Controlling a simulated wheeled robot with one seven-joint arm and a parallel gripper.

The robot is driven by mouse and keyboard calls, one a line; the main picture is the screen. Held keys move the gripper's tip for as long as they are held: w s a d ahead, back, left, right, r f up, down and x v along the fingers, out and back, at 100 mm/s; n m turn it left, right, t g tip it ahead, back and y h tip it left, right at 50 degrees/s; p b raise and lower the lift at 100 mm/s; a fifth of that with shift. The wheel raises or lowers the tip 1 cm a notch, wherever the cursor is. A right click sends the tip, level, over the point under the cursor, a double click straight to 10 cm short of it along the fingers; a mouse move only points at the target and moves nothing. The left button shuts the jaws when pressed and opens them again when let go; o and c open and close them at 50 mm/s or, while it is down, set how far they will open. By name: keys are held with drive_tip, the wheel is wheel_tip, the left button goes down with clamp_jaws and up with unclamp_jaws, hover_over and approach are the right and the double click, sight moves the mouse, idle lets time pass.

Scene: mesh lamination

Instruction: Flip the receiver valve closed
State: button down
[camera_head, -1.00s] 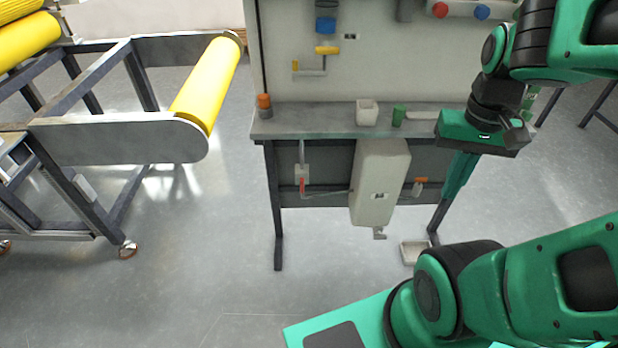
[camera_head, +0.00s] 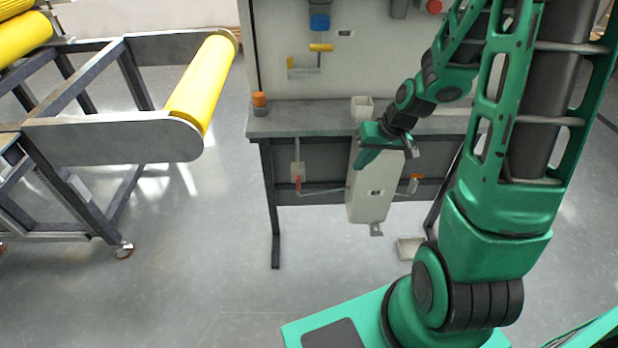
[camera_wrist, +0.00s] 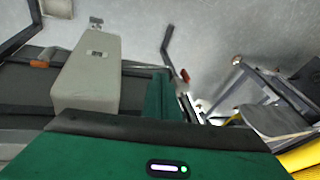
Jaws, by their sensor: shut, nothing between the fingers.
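A pale box-shaped receiver (camera_head: 368,200) hangs under the bench; it also shows in the wrist view (camera_wrist: 88,75). To its left, a red-handled valve (camera_head: 298,184) sits on a thin pipe; its red handle shows in the wrist view (camera_wrist: 184,75). To the receiver's right is an orange handle (camera_head: 414,183), also in the wrist view (camera_wrist: 41,64). I cannot tell from labels which is the receiver valve. My gripper (camera_head: 361,165) is shut and empty, in front of the receiver's upper part, apart from both handles. Its fingers also show in the wrist view (camera_wrist: 160,95).
The bench top (camera_head: 310,118) holds an orange-capped item (camera_head: 259,102) and a white cup (camera_head: 361,106). A yellow lever (camera_head: 320,48) is on the panel above. A frame with a yellow roller (camera_head: 203,82) stands left. A tray (camera_head: 410,248) lies on the floor.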

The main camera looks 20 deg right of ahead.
sight(298, 183)
drive_tip(key=w+a+f+t+y, duration=0.2)
drive_tip(key=w+a+f, duration=0.1)
drive_tip(key=w+f, duration=0.4)
drive_tip(key=shift+w+a+f+m, duration=0.2)
drive_tip(key=shift+w+f+m, duration=0.05)
drive_tip(key=shift+m, duration=0.05)
drive_tip(key=w+a+f, duration=0.6)
drive_tip(key=a+f, duration=0.1)
drive_tip(key=f, duration=0.1)
idle(0.4)
drive_tip(key=shift+w, duration=0.1)
